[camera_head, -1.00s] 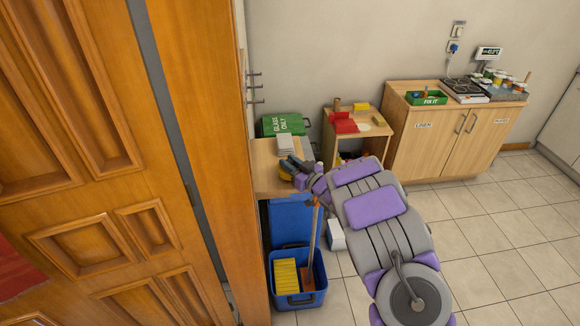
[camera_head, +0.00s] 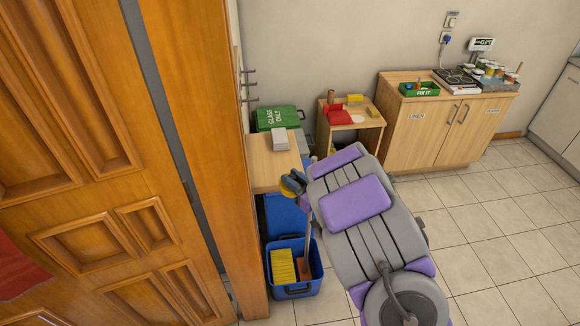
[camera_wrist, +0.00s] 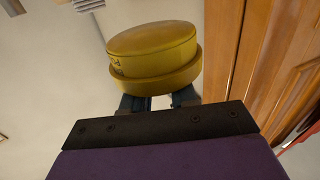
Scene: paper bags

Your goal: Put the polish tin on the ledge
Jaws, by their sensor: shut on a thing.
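The polish tin (camera_wrist: 152,50) is round and yellow with a wider lower rim. In the wrist view it sits between the fingertips of my gripper (camera_wrist: 160,102), which is shut on it. In the head view my gripper (camera_head: 295,186) and the tin (camera_head: 287,189) are at the front right edge of the light wooden ledge (camera_head: 266,178). I cannot tell the height of the tin above the ledge. Part of the ledge's right side is hidden behind my arm.
A stack of pale square pieces (camera_head: 280,139) lies at the ledge's back; its front part looks bare. A green GLASS ONLY box (camera_head: 277,117) is behind. A blue bin (camera_head: 294,284) with yellow contents stands below. A wooden door (camera_head: 90,160) and frame rise close on the left.

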